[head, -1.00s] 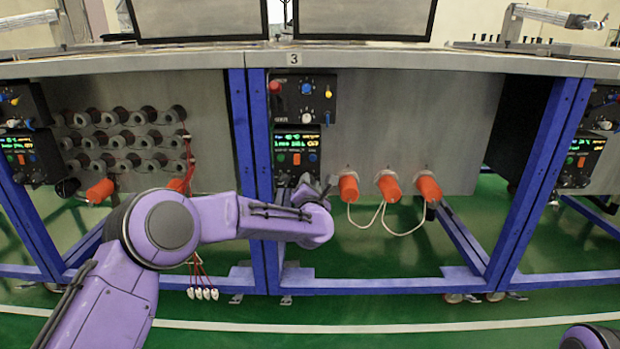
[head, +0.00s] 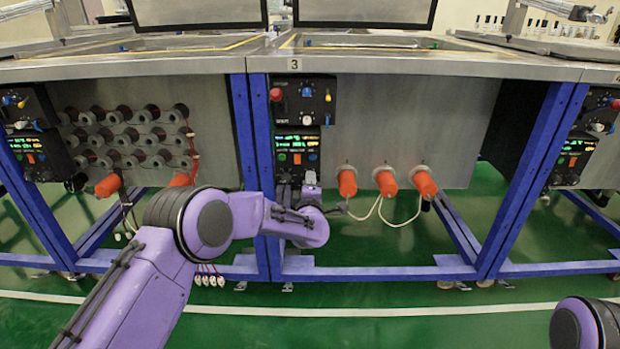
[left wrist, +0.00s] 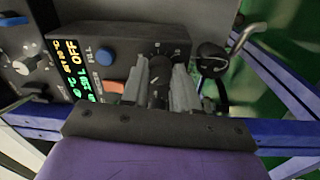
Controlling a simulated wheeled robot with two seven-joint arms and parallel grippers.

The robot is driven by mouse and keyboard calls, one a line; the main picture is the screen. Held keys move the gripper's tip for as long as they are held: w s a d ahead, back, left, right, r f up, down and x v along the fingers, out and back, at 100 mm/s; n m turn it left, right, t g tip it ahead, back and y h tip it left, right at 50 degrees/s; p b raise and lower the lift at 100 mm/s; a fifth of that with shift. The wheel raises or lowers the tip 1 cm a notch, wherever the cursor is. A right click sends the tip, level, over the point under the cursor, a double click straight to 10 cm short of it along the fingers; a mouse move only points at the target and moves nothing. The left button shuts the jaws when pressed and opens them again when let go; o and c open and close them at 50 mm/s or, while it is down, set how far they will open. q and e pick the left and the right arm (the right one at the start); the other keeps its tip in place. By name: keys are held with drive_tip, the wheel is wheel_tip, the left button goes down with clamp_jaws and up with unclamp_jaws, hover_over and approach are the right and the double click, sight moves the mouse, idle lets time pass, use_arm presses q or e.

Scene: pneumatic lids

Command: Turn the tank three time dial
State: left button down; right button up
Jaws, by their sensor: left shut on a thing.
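The tank three control box has an upper panel (head: 303,98) with red, blue, yellow and white knobs. Below it is a lower panel (head: 297,148) with a lit display. In the left wrist view, the lower panel (left wrist: 120,45) shows a display reading OFF, a blue button (left wrist: 103,55) and an orange switch (left wrist: 114,86). A black dial (left wrist: 158,73) sits between the fingers of my left gripper (left wrist: 160,88), which is shut on it. In the head view, my left gripper (head: 297,183) is at the lower panel's bottom, partly hidden by my wrist. My right gripper is out of view.
Orange handles (head: 385,182) with white cords hang from the grey panel to the right. A blue frame post (head: 240,140) stands left of the controls. In the wrist view, a black round part and a bent metal pipe (left wrist: 246,36) are close beside the gripper.

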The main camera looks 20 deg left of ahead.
use_arm(q)
drive_tip(key=shift+m+h+p, duration=0.4)
drive_tip(key=shift+m+p, duration=1.65)
drive_tip(key=shift+m, duration=3.15)
drive_tip(key=c, duration=0.8)
unclamp_jaws()
drive_tip(key=shift+c, duration=0.2)
drive_tip(key=p+v, duration=0.2)
drive_tip(key=v, duration=0.8)
drive_tip(key=shift+s, duration=0.3)
drive_tip(key=shift+f, duration=0.1)
